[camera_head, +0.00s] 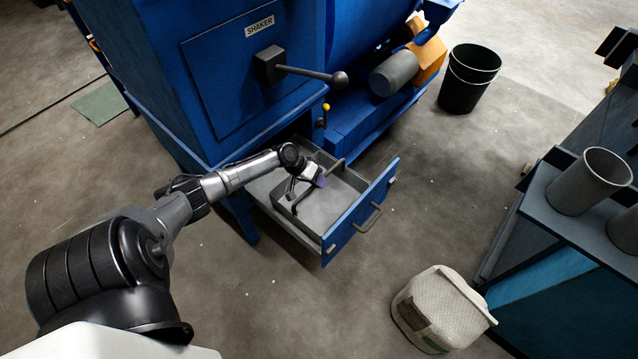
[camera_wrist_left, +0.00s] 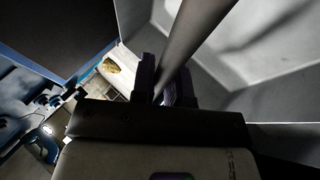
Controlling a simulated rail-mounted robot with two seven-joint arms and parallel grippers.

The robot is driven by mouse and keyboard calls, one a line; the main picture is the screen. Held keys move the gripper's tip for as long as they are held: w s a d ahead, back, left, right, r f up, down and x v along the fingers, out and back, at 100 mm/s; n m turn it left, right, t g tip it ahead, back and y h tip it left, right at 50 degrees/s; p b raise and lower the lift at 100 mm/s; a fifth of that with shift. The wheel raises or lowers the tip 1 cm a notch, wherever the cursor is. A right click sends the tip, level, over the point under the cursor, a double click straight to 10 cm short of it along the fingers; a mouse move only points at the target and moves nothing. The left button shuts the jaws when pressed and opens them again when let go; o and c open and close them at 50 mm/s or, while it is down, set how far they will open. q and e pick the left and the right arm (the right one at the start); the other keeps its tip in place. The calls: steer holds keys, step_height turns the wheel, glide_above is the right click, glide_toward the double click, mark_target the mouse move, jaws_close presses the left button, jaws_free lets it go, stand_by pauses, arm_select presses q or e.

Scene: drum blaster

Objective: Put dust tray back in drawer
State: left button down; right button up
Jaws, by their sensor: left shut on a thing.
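The dust tray (camera_head: 322,208) is a grey open box inside the pulled-out drawer (camera_head: 342,237), which has a blue front and a grey bar handle. The tray looks empty where its floor shows. A dark bar handle (camera_head: 333,168) spans the tray. My left gripper (camera_head: 296,186) reaches in over the tray from the left and is shut on this handle. In the left wrist view the handle (camera_wrist_left: 195,40) runs between the two dark fingers (camera_wrist_left: 163,88), with pale tray walls behind it. The gripper hides part of the tray. I cannot tell whether the tray rests fully on the drawer floor. My right gripper is not in view.
The blue shaker cabinet (camera_head: 225,85) with a black lever (camera_head: 305,73) stands above the drawer. A pale woven container (camera_head: 440,308) is on the floor at front right. A black bin (camera_head: 468,80) stands at the back. A bench (camera_head: 535,205) with grey cups is at right.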

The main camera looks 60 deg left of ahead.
arm_select(q)
steer(key=shift+w+r, duration=0.1)
steer(key=shift+r, duration=0.05)
steer(key=shift+a, duration=0.1)
steer(key=c, duration=1.1)
jaws_free()
steer(key=shift+f, duration=0.2)
steer(key=shift+r, duration=0.3)
steer(key=shift+p+v, duration=2)
steer(key=shift+v, duration=1.65)
steer(key=shift+f, duration=0.1)
